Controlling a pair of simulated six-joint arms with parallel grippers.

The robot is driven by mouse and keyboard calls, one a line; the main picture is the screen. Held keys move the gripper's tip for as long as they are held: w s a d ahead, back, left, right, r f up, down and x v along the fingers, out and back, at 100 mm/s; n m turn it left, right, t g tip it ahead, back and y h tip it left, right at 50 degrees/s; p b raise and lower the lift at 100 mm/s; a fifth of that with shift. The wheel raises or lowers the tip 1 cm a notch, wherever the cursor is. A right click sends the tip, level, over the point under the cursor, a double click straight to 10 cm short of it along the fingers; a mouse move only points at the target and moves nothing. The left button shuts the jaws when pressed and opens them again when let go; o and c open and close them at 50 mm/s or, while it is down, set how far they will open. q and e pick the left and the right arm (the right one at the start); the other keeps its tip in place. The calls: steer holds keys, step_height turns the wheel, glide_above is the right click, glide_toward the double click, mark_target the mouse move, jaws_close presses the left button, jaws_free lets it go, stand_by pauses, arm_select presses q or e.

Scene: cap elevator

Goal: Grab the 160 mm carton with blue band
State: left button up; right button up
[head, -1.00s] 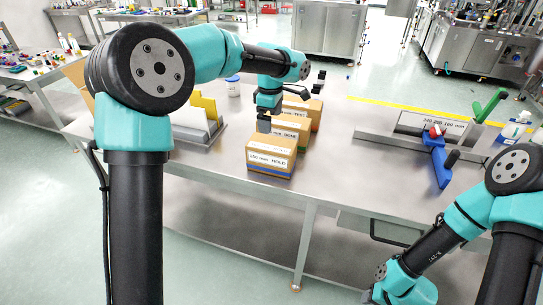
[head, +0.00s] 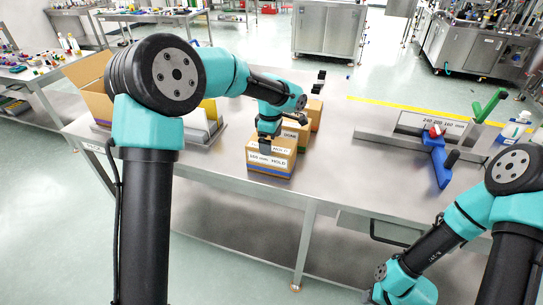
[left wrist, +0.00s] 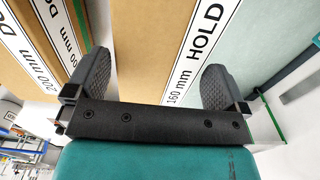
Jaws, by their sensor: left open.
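The 160 mm carton (head: 271,164) is a brown box with a blue band low on its front and a label reading 160 mm HOLD. It stands at the front of a row of cartons on the metal table. My left gripper (head: 265,145) is open just above this carton. In the left wrist view the open fingers (left wrist: 158,85) stand over the carton's top (left wrist: 150,45), with the 160 mm HOLD label (left wrist: 200,50) between them. I cannot tell whether the fingers touch the carton. My right gripper is out of the head view; only its arm shows at lower right.
Behind stand a DONE carton (head: 294,134) and another carton (head: 315,112), close in line. An open cardboard box (head: 90,95) and a rack with yellow dividers (head: 208,112) stand left. A metal fixture (head: 385,143) and a blue tool (head: 438,165) lie right. The table's middle right is clear.

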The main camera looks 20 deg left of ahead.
arm_select(q)
steer(key=shift+d+f, duration=0.15)
steer(key=shift+f, duration=2.2)
steer(key=shift+c, duration=0.4)
steer(key=shift+r, duration=0.1)
steer(key=c, duration=0.9)
steer(key=shift+r, duration=0.15)
